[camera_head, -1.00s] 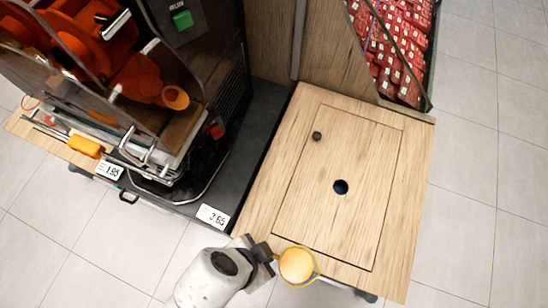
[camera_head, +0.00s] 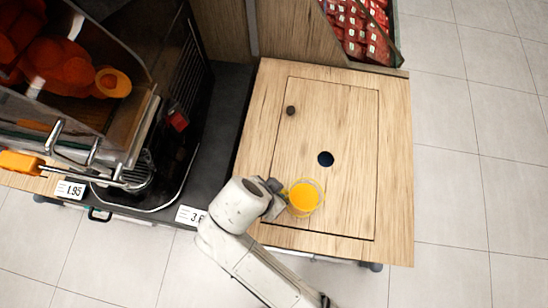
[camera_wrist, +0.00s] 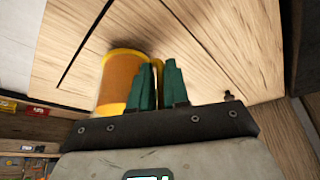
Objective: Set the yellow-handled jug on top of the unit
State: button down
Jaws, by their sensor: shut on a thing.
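The jug looks upright and near the wood. I cannot tell for sure whether its base touches.
The unit top has a dark round hole (camera_head: 325,159) and a small dark knob (camera_head: 291,111). Red packets (camera_head: 360,28) are in a bin behind. The right side of the top is clear.

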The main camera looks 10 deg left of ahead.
jog(key=shift+f, duration=1)
jog(key=shift+f, duration=0.2)
jog(key=c, duration=1.1)
grip_release()
jog(key=shift+r, duration=0.1)
jog(key=p+v, duration=0.2)
jog(key=v, duration=1)
jog(key=shift+p, duration=0.3)
jog(key=shift+s+r, duration=0.1)
